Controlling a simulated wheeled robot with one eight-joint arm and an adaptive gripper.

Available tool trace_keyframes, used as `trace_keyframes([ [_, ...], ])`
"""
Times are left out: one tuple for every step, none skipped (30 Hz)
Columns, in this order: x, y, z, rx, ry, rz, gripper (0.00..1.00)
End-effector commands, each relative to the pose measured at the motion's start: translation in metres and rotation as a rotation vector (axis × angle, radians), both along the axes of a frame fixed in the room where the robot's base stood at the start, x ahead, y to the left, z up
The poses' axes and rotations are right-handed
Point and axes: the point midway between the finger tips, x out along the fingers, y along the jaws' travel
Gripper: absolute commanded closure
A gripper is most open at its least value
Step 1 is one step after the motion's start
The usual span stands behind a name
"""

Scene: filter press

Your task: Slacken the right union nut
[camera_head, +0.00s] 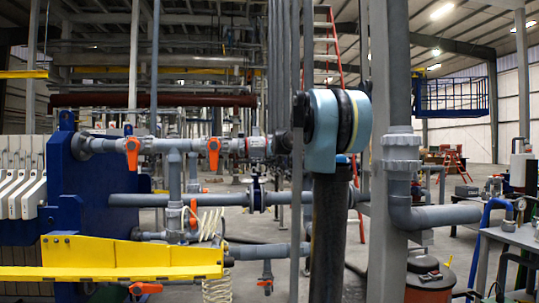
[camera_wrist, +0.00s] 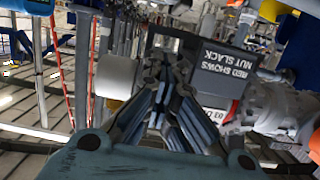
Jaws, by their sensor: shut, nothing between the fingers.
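The grey pipe line with orange-handled valves runs across the left half of the head view. A grey ribbed union nut (camera_head: 255,147) sits near its right end, and I take it for the right one. A ribbed grey fitting, probably this nut (camera_wrist: 283,108), also fills the right of the wrist view. My gripper (camera_head: 283,143) is just right of the nut in the head view. In the wrist view my gripper (camera_wrist: 166,72) is shut and empty, left of the fitting and apparently apart from it. Whether a red mark shows on the nut is unclear.
A dark sign (camera_wrist: 228,72) reading "RED SHOWS NUT SLACK" appears upside down beside my fingers. A white cylinder (camera_wrist: 116,77) lies to their left. In the head view, a yellow tray (camera_head: 130,260) is low left and a thick grey pipe (camera_head: 398,150) stands right of my arm.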

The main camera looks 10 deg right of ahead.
Motion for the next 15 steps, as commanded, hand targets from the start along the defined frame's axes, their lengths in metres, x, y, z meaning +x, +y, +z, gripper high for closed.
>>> trace_keyframes([
  [0.0012,0.0002,-0.0031,0.0,0.001,0.0,1.0],
  [0.0017,0.0002,-0.0044,0.0,0.001,0.0,1.0],
  [0.0023,0.0002,-0.0059,0.0,0.001,0.0,1.0],
  [0.0027,0.0002,-0.0068,0.0,0.001,0.0,1.0],
  [0.0032,0.0003,-0.0077,0.0,0.001,0.0,1.0],
  [0.0036,0.0003,-0.0086,0.0,0.001,0.0,1.0],
  [0.0039,0.0003,-0.0092,0.0,0.001,0.0,1.0],
  [0.0042,0.0003,-0.0098,0.0,0.001,0.0,1.0],
  [0.0046,0.0003,-0.0105,0.0,0.001,0.0,1.0],
  [0.0047,0.0003,-0.0108,0.0,0.001,0.0,1.0],
  [0.0048,0.0003,-0.0111,0.0,0.001,0.0,1.0],
  [0.005,0.0003,-0.0114,0.0,0.001,0.0,1.0],
  [0.0051,0.0003,-0.0116,0.0,0.001,0.0,1.0],
  [0.0052,0.0003,-0.0116,0.0,0.001,0.0,1.0],
  [0.0052,0.0003,-0.0117,0.0,0.001,0.0,1.0],
])
